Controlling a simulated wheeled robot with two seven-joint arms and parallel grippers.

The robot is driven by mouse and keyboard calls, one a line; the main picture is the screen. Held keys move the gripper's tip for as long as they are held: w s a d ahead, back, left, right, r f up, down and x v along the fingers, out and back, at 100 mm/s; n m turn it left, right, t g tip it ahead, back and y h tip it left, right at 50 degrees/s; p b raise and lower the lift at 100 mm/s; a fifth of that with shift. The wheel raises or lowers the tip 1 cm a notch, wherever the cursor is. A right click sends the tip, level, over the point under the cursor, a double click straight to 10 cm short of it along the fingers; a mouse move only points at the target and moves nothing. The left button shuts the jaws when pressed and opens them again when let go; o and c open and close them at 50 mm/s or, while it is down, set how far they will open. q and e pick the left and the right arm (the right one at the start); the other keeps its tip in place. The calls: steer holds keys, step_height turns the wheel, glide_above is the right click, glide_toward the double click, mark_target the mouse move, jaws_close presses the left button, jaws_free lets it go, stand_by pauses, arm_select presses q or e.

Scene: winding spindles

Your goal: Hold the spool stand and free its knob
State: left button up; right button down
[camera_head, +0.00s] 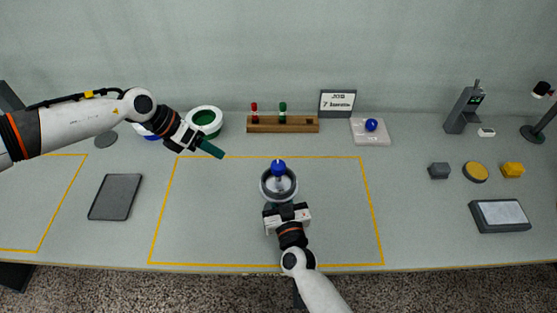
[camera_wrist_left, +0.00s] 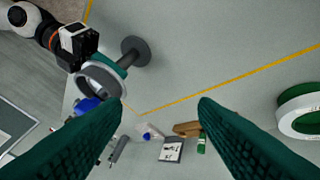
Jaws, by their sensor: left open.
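The spool stand (camera_head: 267,190) stands near the middle of the marked table area, a grey ring-like spool on a post. Its blue knob (camera_head: 278,167) is on top. In the left wrist view the spool (camera_wrist_left: 113,84), round base (camera_wrist_left: 137,50) and part of the blue knob (camera_wrist_left: 86,104) show at upper left. My right gripper (camera_head: 280,206) is at the stand's near side. Its green fingers reach the post between spool and base; their closure is hidden. My left gripper (camera_head: 213,150) is open and empty, up and left of the stand, its fingers wide apart.
A green-and-white spool (camera_head: 205,119) is behind my left gripper. A wooden rack (camera_head: 285,128) with red and green pegs, a sign (camera_head: 337,102) and a pale pad (camera_head: 365,138) with a blue knob stand behind. A dark tray (camera_head: 115,197) lies left. The marked area is otherwise clear.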

arm_select(q)
steer(key=s+d+r+m+g+y, duration=0.15)
steer(key=d+r+m, duration=0.25)
steer(key=d+m, duration=0.45)
step_height(320, 180, up, 6)
steer(key=m+y, duration=0.6)
steer(key=m, duration=0.3)
glide_above(278, 165)
steer(key=shift+h, duration=0.25)
step_height(278, 165, down, 11)
steer(key=shift+f, duration=0.2)
steer(key=shift+c, duration=0.5)
steer(key=c, duration=0.9)
